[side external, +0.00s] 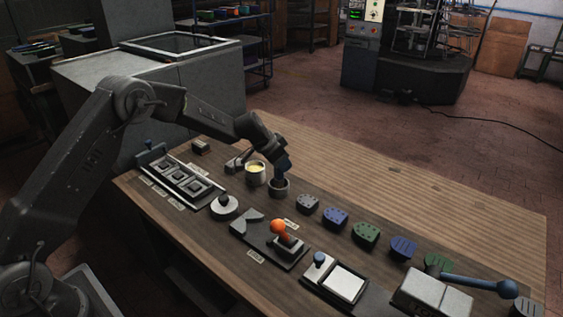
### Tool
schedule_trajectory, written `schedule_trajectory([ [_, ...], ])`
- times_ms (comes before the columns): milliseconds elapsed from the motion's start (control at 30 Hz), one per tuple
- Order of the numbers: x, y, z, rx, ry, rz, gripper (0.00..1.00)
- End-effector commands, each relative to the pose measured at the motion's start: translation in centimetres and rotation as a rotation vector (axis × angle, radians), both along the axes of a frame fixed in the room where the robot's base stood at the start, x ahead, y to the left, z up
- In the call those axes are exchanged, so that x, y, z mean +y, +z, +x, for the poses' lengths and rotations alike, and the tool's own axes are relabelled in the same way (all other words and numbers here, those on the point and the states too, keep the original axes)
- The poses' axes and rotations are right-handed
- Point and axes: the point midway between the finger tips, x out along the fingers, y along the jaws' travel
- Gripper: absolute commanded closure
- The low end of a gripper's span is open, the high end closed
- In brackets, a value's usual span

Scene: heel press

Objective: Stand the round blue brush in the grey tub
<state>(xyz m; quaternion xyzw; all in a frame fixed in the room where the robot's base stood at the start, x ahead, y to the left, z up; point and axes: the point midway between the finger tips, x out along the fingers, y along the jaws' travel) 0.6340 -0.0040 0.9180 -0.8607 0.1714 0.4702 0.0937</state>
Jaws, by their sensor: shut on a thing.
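My gripper (282,155) points down over the grey tub (279,191), near the middle of the wooden bench. It is shut on a small dark blue piece, which I take to be the round blue brush (283,168). The brush's lower end is at or inside the tub's mouth; its tip is hidden, and I cannot tell whether it touches the bottom. The tub stands upright on the bench.
A row of grey, blue and green blocks (336,217) runs right. In front are an orange-ball lever (279,227) and a white-topped pad (344,283).

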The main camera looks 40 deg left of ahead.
Motion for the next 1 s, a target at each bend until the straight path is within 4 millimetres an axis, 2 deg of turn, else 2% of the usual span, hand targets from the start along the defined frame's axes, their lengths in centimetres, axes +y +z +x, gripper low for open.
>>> schedule_trajectory([
  [67, 0.0, -0.3, 0.0, 0.001, 0.001, 0.000, 0.94],
  [100, 0.0, -0.4, 0.0, 0.001, 0.000, -0.001, 0.70],
  [367, 0.0, -0.3, 0.0, 0.001, -0.001, 0.000, 0.45],
  [600, 0.0, -0.2, 0.0, 0.000, 0.000, 0.000, 0.45],
  [733, 0.2, 0.7, -0.3, 0.000, 0.001, 0.001, 0.45],
  [1000, 1.3, 5.2, -2.9, -0.003, 0.001, 0.000, 0.45],
])
